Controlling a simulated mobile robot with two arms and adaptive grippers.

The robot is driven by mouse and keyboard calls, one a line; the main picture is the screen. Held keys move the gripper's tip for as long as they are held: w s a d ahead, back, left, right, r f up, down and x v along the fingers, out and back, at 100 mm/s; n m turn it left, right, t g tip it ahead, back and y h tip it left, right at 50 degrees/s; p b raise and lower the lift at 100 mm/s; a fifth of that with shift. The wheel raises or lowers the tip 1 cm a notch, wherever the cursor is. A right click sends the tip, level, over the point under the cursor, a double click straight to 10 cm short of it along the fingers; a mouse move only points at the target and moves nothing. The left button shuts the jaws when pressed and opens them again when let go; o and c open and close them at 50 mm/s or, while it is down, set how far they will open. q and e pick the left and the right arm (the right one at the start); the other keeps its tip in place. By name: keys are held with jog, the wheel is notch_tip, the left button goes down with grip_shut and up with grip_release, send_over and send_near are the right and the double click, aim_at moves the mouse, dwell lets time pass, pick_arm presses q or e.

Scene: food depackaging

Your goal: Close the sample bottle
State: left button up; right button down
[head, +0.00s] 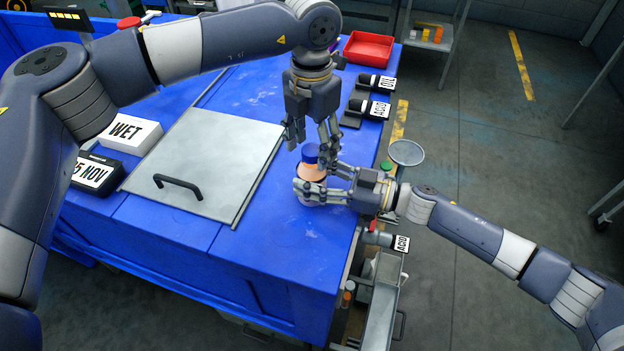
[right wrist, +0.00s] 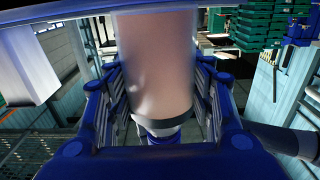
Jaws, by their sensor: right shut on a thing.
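The sample bottle (head: 311,190) is a cylinder with pinkish-orange contents. It stands upright over the blue table, with a blue cap (head: 310,153) at its top; I cannot tell whether the cap is seated or tight. My right gripper (head: 312,185) is shut around the bottle's body from the right, its fingers covering part of it. In the right wrist view the bottle (right wrist: 155,60) fills the space between the fingers. My left gripper (head: 311,137) points down above the cap, its fingers spread to either side of it and apparently not closed on it.
A grey hatch with a black handle (head: 202,130) lies left of the bottle. A red tray (head: 368,50) and labelled dark devices (head: 370,108) are along the far right edge. The table's front is clear.

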pick_arm(q)
jog(key=shift+r, duration=0.1)
notch_tip(320, 180, up, 12)
pick_arm(e)
jog(key=c, duration=0.6)
grip_release()
jog(key=shift+c, duration=0.2)
jog(key=v, duration=1.2)
